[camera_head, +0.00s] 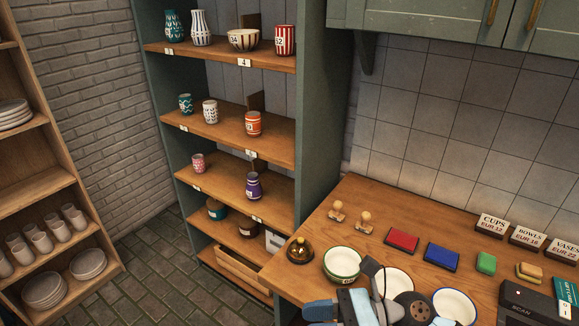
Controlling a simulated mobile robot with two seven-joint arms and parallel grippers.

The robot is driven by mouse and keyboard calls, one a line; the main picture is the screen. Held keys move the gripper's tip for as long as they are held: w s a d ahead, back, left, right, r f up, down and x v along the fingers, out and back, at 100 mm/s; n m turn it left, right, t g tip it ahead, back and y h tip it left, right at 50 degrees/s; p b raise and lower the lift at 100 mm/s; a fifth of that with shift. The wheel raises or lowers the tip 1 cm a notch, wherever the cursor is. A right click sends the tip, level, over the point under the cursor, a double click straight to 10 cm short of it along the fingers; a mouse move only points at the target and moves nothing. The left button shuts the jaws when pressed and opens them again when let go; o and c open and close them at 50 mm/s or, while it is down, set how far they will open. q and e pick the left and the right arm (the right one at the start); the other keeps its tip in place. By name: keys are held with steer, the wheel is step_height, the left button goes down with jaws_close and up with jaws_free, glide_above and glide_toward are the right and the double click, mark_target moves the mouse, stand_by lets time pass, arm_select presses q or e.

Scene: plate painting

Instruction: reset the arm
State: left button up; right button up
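Parts of my own arms and gripper hardware (372,300) show at the bottom centre, in light blue, white and black, over the counter's front edge. A dark finger-like part rises in front of the bowls. Fingertips cannot be made out clearly, so I cannot tell whether either gripper is open or shut. A green-rimmed bowl (342,263) stands just left of and behind these parts.
A shelf unit (225,50) with painted pots stands behind left.

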steer(key=w+d+f+m+t+h, duration=0.1)
steer(key=d+f+m+t+h, duration=0.2)
steer(key=m+t, duration=0.55)
steer(key=w+d+f+m+t+h, duration=0.2)
steer(key=d+m+t, duration=0.1)
steer(key=m, duration=1.1)
steer(key=w+d+f+m+t+h, duration=0.1)
steer(key=d+f+m+t+h, duration=0.35)
steer(key=m, duration=0.75)
steer(key=s+d+f+m+g+h, duration=0.2)
steer(key=s+f+m, duration=0.3)
steer(key=f+m, duration=0.2)
steer(key=s+d+f+m+g+h+p, duration=0.1)
steer(key=s+d+f+m+g+h, duration=0.1)
steer(key=s+f+m, duration=0.3)
step_height(320, 180, down, 3)
steer(key=m+h, duration=0.1)
steer(key=m, duration=0.1)
steer(key=shift+s+d+m, duration=0.35)
steer(key=shift+s, duration=0.05)
steer(key=shift+r, duration=0.1)
